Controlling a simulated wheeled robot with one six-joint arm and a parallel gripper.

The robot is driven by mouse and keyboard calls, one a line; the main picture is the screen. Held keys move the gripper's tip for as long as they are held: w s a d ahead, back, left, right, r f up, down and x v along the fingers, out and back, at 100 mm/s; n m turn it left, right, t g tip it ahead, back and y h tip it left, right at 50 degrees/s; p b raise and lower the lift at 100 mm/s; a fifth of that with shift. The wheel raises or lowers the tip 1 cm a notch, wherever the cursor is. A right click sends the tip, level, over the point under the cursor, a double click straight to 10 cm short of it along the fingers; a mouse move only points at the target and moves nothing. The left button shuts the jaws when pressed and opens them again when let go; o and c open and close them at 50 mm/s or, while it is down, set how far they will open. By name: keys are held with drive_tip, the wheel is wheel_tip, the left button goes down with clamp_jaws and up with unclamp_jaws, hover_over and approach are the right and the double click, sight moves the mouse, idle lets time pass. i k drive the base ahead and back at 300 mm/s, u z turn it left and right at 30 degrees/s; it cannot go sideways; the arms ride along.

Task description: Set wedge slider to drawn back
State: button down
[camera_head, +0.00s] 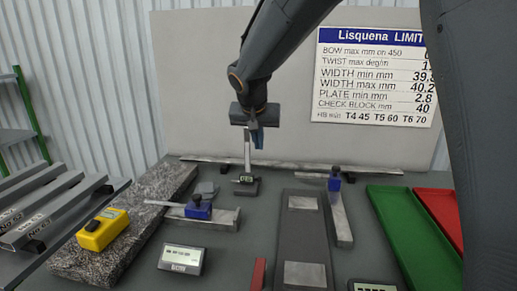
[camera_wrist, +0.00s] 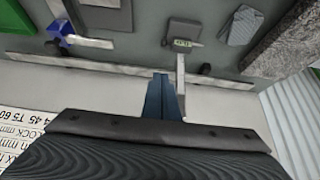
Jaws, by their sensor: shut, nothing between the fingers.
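My gripper (camera_head: 257,138) points down in front of the pale back panel, above the rear of the table. Its blue fingers are shut with nothing between them; they also show in the wrist view (camera_wrist: 166,98). A small grey tapered piece (camera_head: 206,188) lies behind the left blue block; it is also in the wrist view (camera_wrist: 241,24). A blue block with a dark knob (camera_head: 198,208) sits on a grey bar, and a second blue block (camera_head: 334,181) sits on another bar at right. I cannot tell which of these is the wedge slider. My gripper touches none of them.
An upright gauge with a display (camera_head: 246,179) stands close below my gripper. A granite slab (camera_head: 150,203), yellow device (camera_head: 103,230) and stacked bars (camera_head: 45,208) are at left. A dark fixture (camera_head: 303,235) is central. Green (camera_head: 415,235) and red (camera_head: 440,210) trays are at right.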

sight(195, 208)
drive_tip(key=k, duration=1)
